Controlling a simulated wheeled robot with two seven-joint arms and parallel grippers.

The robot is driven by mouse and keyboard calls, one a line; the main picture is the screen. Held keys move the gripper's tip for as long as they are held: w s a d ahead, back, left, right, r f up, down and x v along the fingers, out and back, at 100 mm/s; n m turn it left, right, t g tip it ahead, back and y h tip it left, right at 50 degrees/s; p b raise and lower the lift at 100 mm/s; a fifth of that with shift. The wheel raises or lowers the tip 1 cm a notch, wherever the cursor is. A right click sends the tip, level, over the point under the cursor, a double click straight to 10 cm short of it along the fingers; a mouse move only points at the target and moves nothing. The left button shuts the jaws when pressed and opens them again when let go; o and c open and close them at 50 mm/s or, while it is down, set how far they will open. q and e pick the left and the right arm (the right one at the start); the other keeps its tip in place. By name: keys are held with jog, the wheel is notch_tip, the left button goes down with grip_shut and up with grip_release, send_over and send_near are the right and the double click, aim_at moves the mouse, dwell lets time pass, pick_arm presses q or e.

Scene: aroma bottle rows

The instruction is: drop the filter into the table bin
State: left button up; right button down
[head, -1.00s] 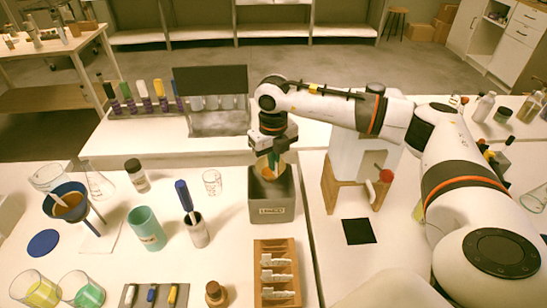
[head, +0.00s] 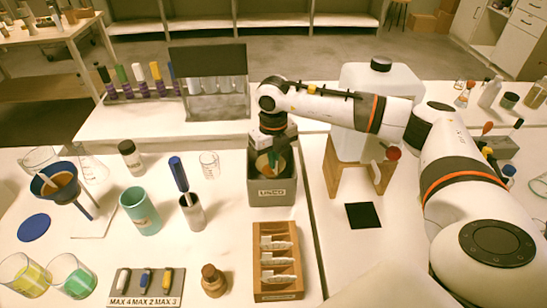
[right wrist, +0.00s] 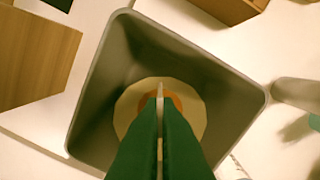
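My right gripper (head: 272,160) reaches down into the mouth of the grey table bin (head: 271,198) in the head view. Its green fingers look closed on a thin pale edge of the filter (head: 263,165). In the right wrist view the filter (right wrist: 130,107) is a round cream paper with an orange-brown middle, partly hidden behind the fingers (right wrist: 160,110). It lies within the outline of the bin (right wrist: 92,112), between its walls. I cannot tell whether it touches the bin floor. My left gripper is not in view.
A wooden rack (head: 279,292) stands in front of the bin, and a wooden stand (head: 335,180) is to its right. Left are a metal cup (head: 193,215), a teal cup (head: 141,213) and a blue funnel (head: 45,184).

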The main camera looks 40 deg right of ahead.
jog(key=c, duration=1.6)
grip_release()
jog(key=shift+r, duration=0.1)
notch_tip(320, 180, up, 12)
jog(key=b, duration=0.1)
